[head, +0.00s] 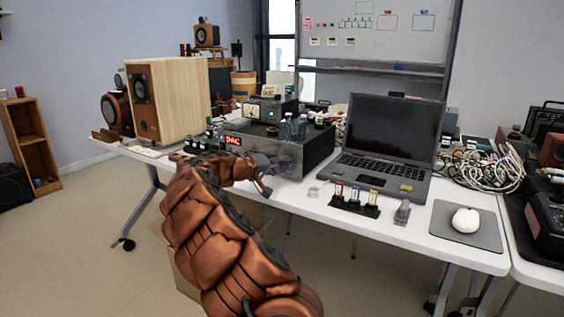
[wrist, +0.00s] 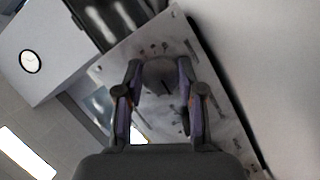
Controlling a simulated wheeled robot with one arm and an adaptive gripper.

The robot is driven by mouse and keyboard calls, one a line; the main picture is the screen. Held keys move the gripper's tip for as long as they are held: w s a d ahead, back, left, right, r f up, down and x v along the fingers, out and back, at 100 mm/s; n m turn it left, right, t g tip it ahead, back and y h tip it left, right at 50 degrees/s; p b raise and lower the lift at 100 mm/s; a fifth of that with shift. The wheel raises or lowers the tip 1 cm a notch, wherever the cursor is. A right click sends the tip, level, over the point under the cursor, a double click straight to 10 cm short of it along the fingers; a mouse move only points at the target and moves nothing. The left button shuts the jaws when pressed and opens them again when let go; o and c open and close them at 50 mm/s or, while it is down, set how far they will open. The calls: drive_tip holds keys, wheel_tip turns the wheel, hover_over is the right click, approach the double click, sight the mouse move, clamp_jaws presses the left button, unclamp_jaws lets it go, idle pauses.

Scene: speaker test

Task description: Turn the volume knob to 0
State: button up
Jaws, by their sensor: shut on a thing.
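The volume knob (wrist: 160,76) is a round grey knob with a short dark mark, on a grey front panel with small markings. My gripper (wrist: 160,88) has one finger on each side of the knob and is shut on it. In the head view, my gripper (head: 262,178) is at the front of the dark amplifier box (head: 308,153), which has a red lit display (head: 233,140). The knob is hidden there by my gripper and arm. The numbers around the knob are too blurred to read.
The white table (head: 440,238) holds an open laptop (head: 385,145) right of the amplifier, a small stand with colored parts (head: 354,199) and a white mouse (head: 466,220) on a grey pad. A wooden speaker (head: 178,102) stands to the left. Small bottles stand on the amplifier.

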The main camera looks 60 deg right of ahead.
drive_tip(key=n+p, duration=0.1)
drive_tip(key=n, duration=0.1)
drive_tip(key=n+g+h+p, duration=0.1)
drive_tip(key=n, duration=0.1)
drive_tip(key=shift+n+h, duration=0.3)
drive_tip(key=shift+f+n+g+h+p, duration=0.1)
drive_tip(key=shift+n+g+h+p, duration=0.2)
drive_tip(key=shift+n, duration=0.5)
drive_tip(key=shift+f+n+g+h+p, duration=0.15)
drive_tip(key=shift+n+p, duration=0.25)
drive_tip(key=shift+n, duration=0.4)
drive_tip(key=shift+r+n+h, duration=0.1)
drive_tip(key=shift+n+h, duration=0.15)
drive_tip(key=shift+n, duration=0.05)
drive_tip(key=o, duration=1.1)
drive_tip(key=shift+o, duration=0.2)
drive_tip(key=v, duration=1.2)
